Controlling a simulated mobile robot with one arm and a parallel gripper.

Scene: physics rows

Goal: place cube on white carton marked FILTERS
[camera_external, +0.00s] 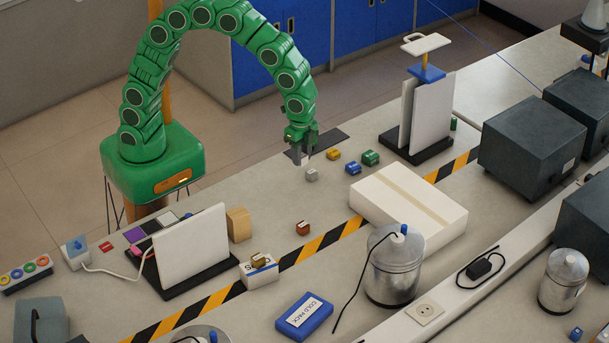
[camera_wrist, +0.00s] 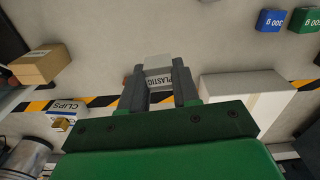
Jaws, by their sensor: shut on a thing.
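A small pale grey cube (camera_external: 311,174) shows at the fingertips of my gripper (camera_external: 303,160) in the external view. In the wrist view the cube (camera_wrist: 158,63) sits between the two fingertips of my gripper (camera_wrist: 157,80), which is shut on it. The word PLASTIC shows on a face there. A large, low white carton (camera_external: 440,232) lies to the right, across the striped tape; it also shows in the wrist view (camera_wrist: 228,86). I can read no FILTERS mark on it. A small white carton (camera_external: 262,278) reads CLIPS in the wrist view (camera_wrist: 62,106) and bears a small brass-coloured block (camera_external: 258,261).
Yellow (camera_external: 333,155), blue (camera_external: 353,168) and green (camera_external: 370,158) blocks stand right of the cube. A rust-red block (camera_external: 303,228) stands in front. A silver canister (camera_external: 393,270) stands before the large carton. A panel rack (camera_external: 420,105) stands at the back.

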